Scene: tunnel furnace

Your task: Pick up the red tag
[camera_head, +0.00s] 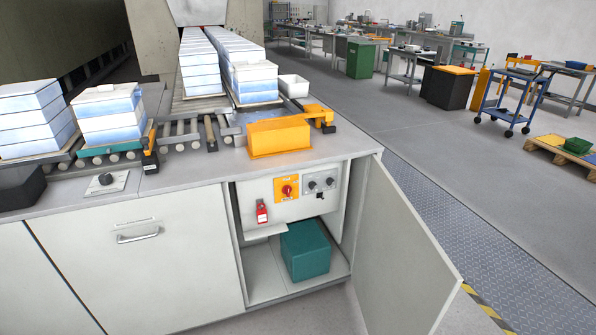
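The red tag (262,211) is small and upright, with a pale label on its face. It is inside the open cabinet bay, in front of the light grey control panel (240,202), at the left of a yellow plate with a red rotary switch (287,189). I cannot tell whether it hangs from something or rests on the small ledge below it. My gripper is not in this view.
The cabinet door (405,250) stands wide open to the right. A teal box (305,250) sits on the cabinet floor below the panel. On the countertop are an orange box (279,138), rollers and stacked white-blue blocks (111,114).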

